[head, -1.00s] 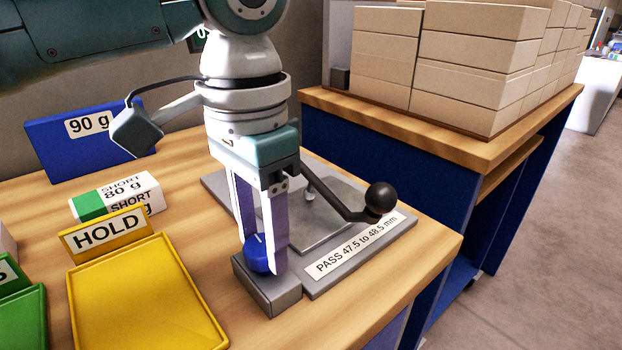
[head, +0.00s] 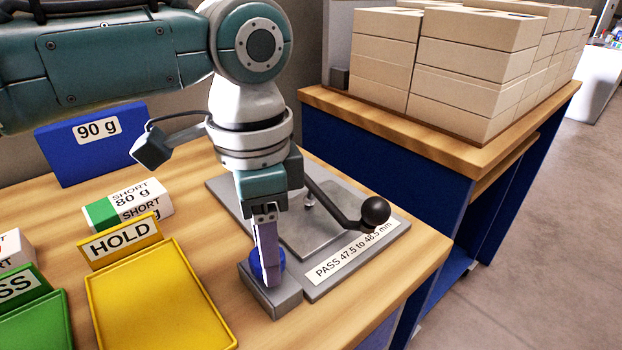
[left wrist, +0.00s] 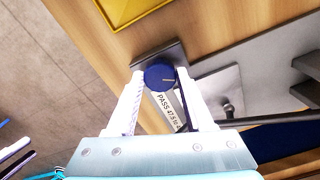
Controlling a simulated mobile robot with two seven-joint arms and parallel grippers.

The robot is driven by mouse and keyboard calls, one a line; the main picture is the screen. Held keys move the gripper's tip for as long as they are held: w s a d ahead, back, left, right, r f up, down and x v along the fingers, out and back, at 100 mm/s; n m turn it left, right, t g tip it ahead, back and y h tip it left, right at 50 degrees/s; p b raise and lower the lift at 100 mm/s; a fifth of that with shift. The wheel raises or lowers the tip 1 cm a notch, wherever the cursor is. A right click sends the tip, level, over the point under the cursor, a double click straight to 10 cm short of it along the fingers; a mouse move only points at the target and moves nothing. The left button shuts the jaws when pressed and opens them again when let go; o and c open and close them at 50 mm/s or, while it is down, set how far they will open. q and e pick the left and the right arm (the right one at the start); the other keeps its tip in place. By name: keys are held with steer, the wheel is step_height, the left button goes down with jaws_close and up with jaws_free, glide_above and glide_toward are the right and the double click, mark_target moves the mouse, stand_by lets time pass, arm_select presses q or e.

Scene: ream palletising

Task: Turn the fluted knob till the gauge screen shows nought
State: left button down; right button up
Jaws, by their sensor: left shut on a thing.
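The blue fluted knob (head: 283,263) stands on a grey block at the near end of the gauge (head: 330,262). My left gripper (head: 269,278) points down over it and is shut on it, with one finger hiding the other in the head view. In the left wrist view the knob (left wrist: 160,77) sits between the two white fingers (left wrist: 160,83), and a pale mark on its top points right. I see no lit gauge screen or reading in either view. My right gripper is not in view.
A black ball-ended lever (head: 375,212) rises over the gauge plate. A yellow HOLD tray (head: 160,300), a green tray (head: 35,318), an 80 g ream (head: 128,203) and a blue 90 g bin (head: 90,145) are left. Stacked reams (head: 470,70) stand on another table behind.

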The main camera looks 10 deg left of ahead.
arm_select(q)
steer(key=shift+c, duration=1.4)
jaws_free()
steer(key=shift+r, duration=0.1)
step_height(320, 180, up, 10)
steer(key=shift+p, duration=0.45)
